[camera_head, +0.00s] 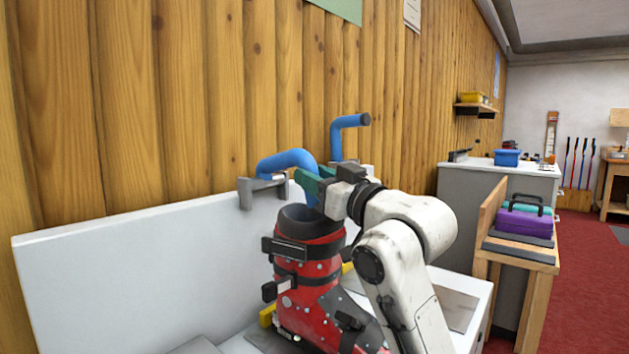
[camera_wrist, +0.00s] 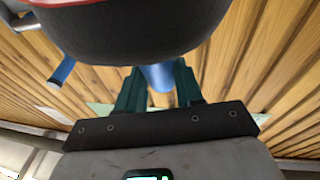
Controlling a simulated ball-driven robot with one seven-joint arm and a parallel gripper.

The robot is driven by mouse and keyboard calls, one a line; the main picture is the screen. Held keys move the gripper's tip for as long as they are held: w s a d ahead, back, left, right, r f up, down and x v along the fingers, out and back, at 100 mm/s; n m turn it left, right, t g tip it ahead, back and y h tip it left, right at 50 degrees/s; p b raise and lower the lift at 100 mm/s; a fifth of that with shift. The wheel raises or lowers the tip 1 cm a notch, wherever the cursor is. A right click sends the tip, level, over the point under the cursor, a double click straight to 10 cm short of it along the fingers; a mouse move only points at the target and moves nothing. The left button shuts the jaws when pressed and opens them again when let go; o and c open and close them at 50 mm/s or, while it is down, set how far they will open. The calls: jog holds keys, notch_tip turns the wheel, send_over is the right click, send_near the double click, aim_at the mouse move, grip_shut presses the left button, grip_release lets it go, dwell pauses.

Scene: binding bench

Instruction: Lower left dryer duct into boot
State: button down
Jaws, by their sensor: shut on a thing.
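The left dryer duct (camera_head: 284,160) is a bent blue pipe, arching rightward from the wall side over the red ski boot (camera_head: 318,266). The boot stands upright on the bench, its dark cuff open at the top. My gripper (camera_head: 309,185), with green fingers, is shut on the duct just above the cuff. In the wrist view the duct (camera_wrist: 158,77) shows between the fingers (camera_wrist: 158,88), and the boot's dark cuff (camera_wrist: 130,32) fills the top. The duct's lower end is hidden, so I cannot tell whether it is inside the boot.
A second blue duct (camera_head: 338,135) rises behind my gripper and bends right. A grey bracket (camera_head: 262,190) sits at the white back panel (camera_head: 130,270). A wooden stand with a purple case (camera_head: 524,221) and a counter with a blue bin (camera_head: 507,158) are to the right.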

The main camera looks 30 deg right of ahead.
jog(key=shift+w+f, duration=0.1)
jog(key=shift+f, duration=0.15)
jog(key=c, duration=0.7)
grip_release()
jog(key=shift+c, duration=0.2)
jog(key=p+v, duration=0.1)
jog(key=v, duration=0.9)
jog(key=shift+s+f+p, duration=0.15)
jog(key=shift+s+p, duration=0.15)
jog(key=shift+s, duration=0.05)
jog(key=shift+c, duration=0.3)
